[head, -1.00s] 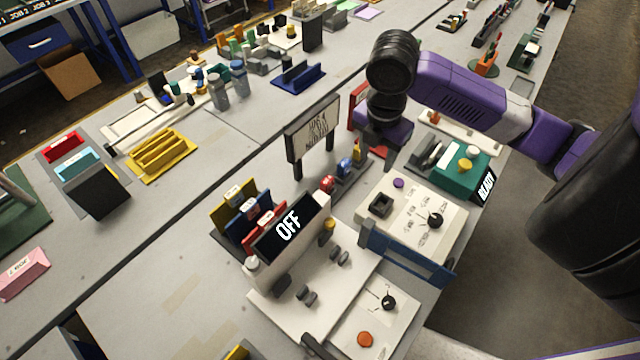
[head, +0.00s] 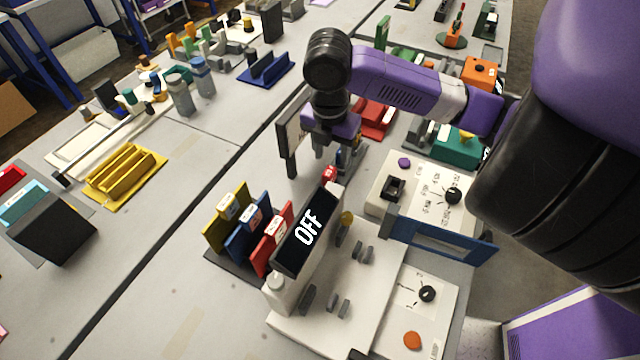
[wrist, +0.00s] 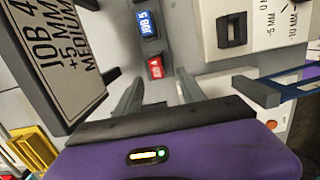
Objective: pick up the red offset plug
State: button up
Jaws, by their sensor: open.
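The red offset plug (head: 329,174) stands at the near end of a grey rack (head: 350,160), just below my gripper. It also shows in the wrist view (wrist: 156,67), its red top a little ahead of the gap between my fingertips. My gripper (wrist: 158,88) is open and empty, with one finger to each side of the plug's line. I cannot tell the exact height gap. In the head view my gripper (head: 331,150) hangs over the rack and hides much of it. A blue plug (wrist: 147,23) sits farther along the rack.
A sign board on posts (wrist: 55,50) stands close to the left of my gripper. The plotter with its OFF screen (head: 308,230) is in front of the rack. A white control box (head: 425,190) and a blue frame (head: 440,242) are to the right.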

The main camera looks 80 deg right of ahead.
aim_at(329, 172)
jog(key=shift+w+f, duration=0.25)
jog(key=shift+f, duration=0.5)
jog(key=shift+d+f+p, duration=0.1)
jog(key=shift+d+f, duration=0.05)
jog(key=shift+f, duration=1)
jog(key=shift+d+f+p, duration=0.1)
jog(key=shift+d+f, duration=0.1)
jog(key=shift+f, duration=0.95)
jog(key=shift+d+f+p, duration=0.1)
jog(key=shift+d+f, duration=0.05)
jog(key=shift+f, duration=1)
grip_shut()
